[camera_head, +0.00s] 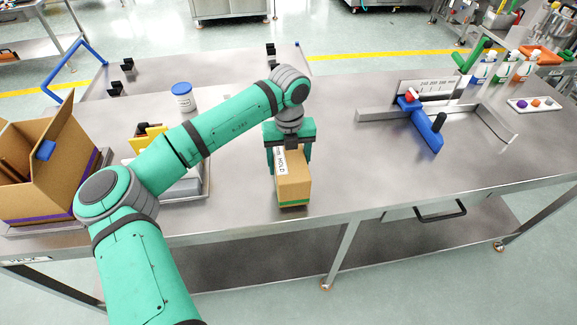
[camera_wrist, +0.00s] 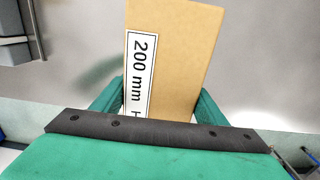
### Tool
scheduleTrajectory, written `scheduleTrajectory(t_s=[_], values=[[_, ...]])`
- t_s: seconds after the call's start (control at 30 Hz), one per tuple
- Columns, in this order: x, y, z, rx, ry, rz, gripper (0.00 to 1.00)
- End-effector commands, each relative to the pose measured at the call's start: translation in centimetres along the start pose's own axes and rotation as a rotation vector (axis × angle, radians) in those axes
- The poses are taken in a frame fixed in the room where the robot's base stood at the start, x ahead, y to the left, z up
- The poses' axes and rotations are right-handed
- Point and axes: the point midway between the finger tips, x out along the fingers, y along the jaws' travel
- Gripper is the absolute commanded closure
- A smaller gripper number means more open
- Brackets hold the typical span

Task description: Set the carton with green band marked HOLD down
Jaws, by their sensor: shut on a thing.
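The brown carton (camera_head: 293,187) has a green band near its bottom and a white label reading HOLD on its left side. It is upright at the front middle of the steel table (camera_head: 360,188). My gripper (camera_head: 289,150) is above it, pointing down, with its fingers shut on the carton's upper part. In the wrist view the carton (camera_wrist: 180,60) sits between the green fingers (camera_wrist: 162,105), its label reading "200 mm". The carton's underside is hidden, so I cannot tell whether it touches the table or hangs just above it.
An open cardboard box (camera_head: 45,180) stands at the left. A blue fixture (camera_head: 425,128) stands to the right.

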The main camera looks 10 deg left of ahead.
Motion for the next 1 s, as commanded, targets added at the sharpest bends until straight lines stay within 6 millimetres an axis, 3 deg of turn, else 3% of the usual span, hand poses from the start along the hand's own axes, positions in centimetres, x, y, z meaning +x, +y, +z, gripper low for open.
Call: scheduleTrajectory(t_s=[0.17, 0.57, 0.6, 0.63, 0.67, 1.0], values=[[1.4, 0.1, 0.0, -0.001, -0.002, 0.000, 0.78], [1.7, 0.1, 0.0, -0.001, -0.001, -0.002, 0.78], [1.8, 0.1, 0.0, -0.001, 0.000, -0.001, 0.27], [1.8, 0.1, 0.0, -0.001, 0.000, -0.001, 0.19], [1.8, 0.1, 0.0, -0.001, 0.000, -0.001, 0.15], [1.6, 0.1, 0.0, -0.001, -0.001, 0.000, 0.15]])
